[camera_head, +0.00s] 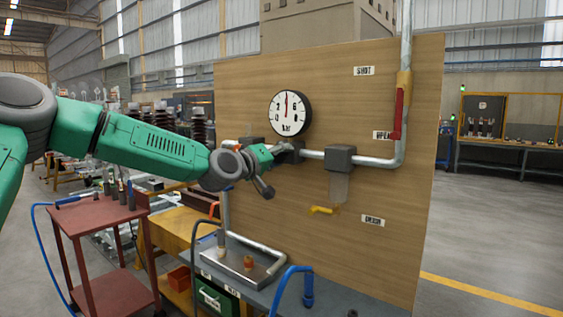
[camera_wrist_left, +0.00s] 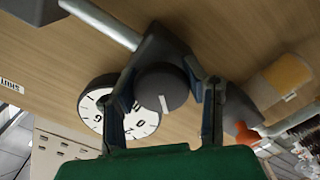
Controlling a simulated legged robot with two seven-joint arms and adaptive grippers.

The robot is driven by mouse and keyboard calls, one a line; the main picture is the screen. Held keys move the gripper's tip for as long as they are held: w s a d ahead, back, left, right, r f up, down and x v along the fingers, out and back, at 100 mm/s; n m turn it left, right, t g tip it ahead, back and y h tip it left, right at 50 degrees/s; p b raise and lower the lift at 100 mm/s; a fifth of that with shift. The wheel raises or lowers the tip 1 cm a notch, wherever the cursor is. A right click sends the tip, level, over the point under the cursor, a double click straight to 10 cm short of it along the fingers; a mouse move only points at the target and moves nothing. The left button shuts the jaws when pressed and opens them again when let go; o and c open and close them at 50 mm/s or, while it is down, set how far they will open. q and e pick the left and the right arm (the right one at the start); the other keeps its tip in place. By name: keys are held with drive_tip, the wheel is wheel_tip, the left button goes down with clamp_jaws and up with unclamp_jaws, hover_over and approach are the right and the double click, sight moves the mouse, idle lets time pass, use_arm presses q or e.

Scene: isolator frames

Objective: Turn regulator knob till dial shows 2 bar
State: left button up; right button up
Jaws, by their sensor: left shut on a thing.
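The round dial (camera_head: 290,113) has a white face, a black rim and a "bar" label, and hangs on a wooden panel. Its red needle points about straight up; the small numbers are hard to read. My left gripper (camera_head: 283,152) is just below the dial, at the pipe regulator. The left wrist view shows the dark regulator knob (camera_wrist_left: 160,86), with a white mark, between the gripper's two fingers. The gripper is shut on the knob. That view also shows part of the dial (camera_wrist_left: 142,123), partly hidden by a finger. My right gripper is not in view.
The wooden panel (camera_head: 235,90) carries a grey pipe (camera_head: 376,161), a red lever (camera_head: 398,113) and a yellow valve handle (camera_head: 323,210). Below stands a bench with a metal tray (camera_head: 240,270). A red cart (camera_head: 92,215) is at the left. Floor at the right is clear.

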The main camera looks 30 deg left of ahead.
use_arm(q)
drive_tip(key=n+b, duration=0.2)
drive_tip(key=n, duration=0.3)
drive_tip(key=shift+a+n, duration=0.15)
drive_tip(key=shift+n, duration=0.25)
drive_tip(key=n+b, duration=0.3)
drive_tip(key=n, duration=0.2)
drive_tip(key=shift+n, duration=0.4)
drive_tip(key=o, duration=1.2)
drive_tip(key=shift+a, duration=0.2)
